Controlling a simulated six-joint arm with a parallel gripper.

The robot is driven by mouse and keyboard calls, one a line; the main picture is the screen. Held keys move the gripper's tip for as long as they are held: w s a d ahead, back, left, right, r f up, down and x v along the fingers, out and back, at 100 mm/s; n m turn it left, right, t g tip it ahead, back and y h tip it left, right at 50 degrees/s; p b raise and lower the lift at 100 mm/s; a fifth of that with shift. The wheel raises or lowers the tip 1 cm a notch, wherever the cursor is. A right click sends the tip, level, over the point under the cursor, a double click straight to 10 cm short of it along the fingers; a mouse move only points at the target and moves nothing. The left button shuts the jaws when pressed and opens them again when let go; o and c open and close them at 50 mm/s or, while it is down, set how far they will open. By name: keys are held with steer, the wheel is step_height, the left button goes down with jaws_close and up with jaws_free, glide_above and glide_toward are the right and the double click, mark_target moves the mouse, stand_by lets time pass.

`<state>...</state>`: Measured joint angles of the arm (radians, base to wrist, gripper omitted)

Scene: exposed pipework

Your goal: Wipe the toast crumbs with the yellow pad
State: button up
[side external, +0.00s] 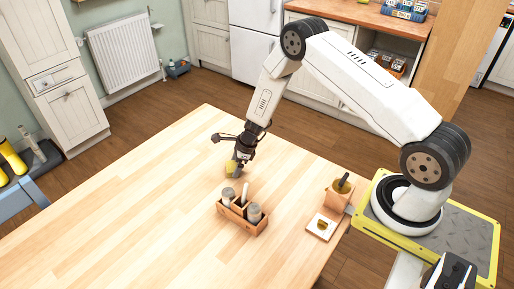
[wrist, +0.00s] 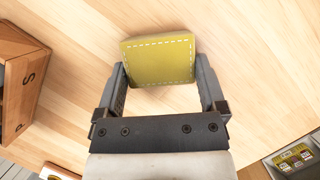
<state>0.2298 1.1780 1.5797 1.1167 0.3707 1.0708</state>
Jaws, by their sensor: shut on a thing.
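The yellow pad (wrist: 160,62) with pale stitching sits between the two fingers of my gripper (wrist: 163,88) in the wrist view. My gripper is shut on it. In the side external view the pad (side external: 232,167) is under my gripper (side external: 239,159), at or close to the wooden table top, behind the wooden caddy. I cannot tell whether it touches the table. I make out no toast crumbs in either view; any under the pad are hidden.
A wooden caddy (side external: 238,224) with shakers stands just in front of my gripper; its lettered side (wrist: 22,88) shows at the left in the wrist view. A wooden box (side external: 340,194) and a small white-topped board (side external: 322,227) are at the right. The table's left part (side external: 120,200) is clear.

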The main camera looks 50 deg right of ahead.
mark_target(223, 180)
steer(key=a, duration=0.5)
steer(key=shift+s, duration=0.1)
steer(key=shift+d, duration=5.15)
steer(key=shift+d+r, duration=0.1)
steer(key=shift+d, duration=0.2)
step_height(223, 180, up, 8)
steer(key=shift+a, duration=0.1)
